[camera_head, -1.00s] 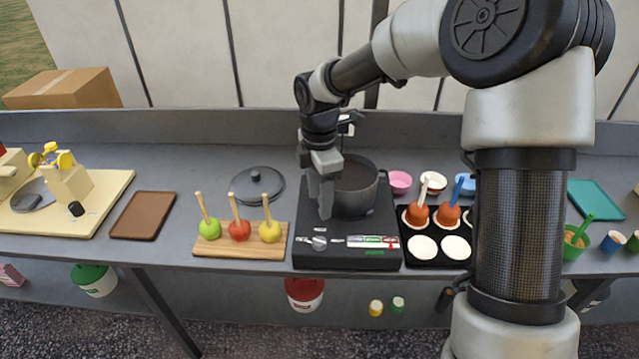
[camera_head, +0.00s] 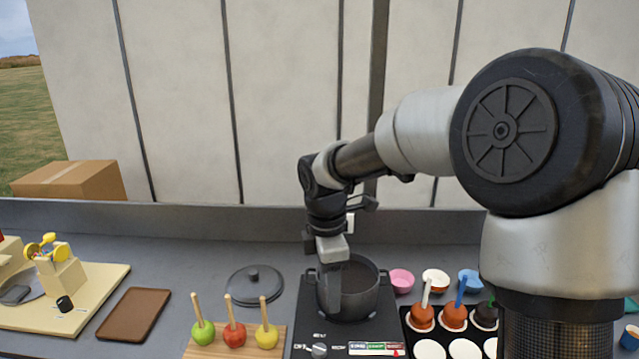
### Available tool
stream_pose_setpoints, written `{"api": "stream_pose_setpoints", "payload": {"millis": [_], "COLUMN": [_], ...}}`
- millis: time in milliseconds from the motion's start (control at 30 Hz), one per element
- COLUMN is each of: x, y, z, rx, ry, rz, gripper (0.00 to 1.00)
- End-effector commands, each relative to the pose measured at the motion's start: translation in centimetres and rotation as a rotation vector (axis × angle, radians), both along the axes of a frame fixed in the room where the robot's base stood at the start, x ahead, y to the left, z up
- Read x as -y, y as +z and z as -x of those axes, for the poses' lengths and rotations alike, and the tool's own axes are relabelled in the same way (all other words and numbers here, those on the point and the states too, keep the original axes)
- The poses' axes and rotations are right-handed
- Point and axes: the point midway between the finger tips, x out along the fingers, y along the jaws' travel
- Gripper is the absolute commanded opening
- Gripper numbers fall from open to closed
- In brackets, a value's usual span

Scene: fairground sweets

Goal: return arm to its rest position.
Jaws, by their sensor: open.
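My arm reaches in from the right and bends down over the counter. My gripper (camera_head: 330,290) points down at the left side of the black pot (camera_head: 358,290), in front of part of it; I cannot tell whether it touches the pot. Its jaws are open and nothing shows between them. The pot stands uncovered on the black cooker (camera_head: 340,338), with dark contents.
Stick apples stand on a wooden board (camera_head: 205,350) to the left. A pot lid (camera_head: 254,283) and a brown tray (camera_head: 134,314) lie on the counter. Coated apples (camera_head: 453,317) and small bowls (camera_head: 401,280) stand right of the pot. A wall closes the back.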

Motion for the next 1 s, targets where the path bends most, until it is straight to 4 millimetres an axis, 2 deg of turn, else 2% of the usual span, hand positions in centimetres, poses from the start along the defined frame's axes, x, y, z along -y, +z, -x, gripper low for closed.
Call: {"api": "stream_pose_setpoints", "payload": {"millis": [33,100,333,500,600,800,1000], "x": [1.3,3.3,9.3,11.5,11.9,12.1,12.1], "y": [1.7,3.6,8.6,10.5,11.0,11.3,11.2], "z": [1.1,3.1,11.1,16.6,18.7,20.9,21.2], "rx": [0.034,0.083,0.25,0.339,0.364,0.369,0.365], "ry": [-0.092,-0.267,-0.908,-1.33,-1.501,-1.689,-1.717], "rz": [0.021,0.037,-0.041,-0.221,-0.334,-0.477,-0.497], "gripper": [0.48,0.48,0.48,0.48,0.48,0.48,0.48]}}
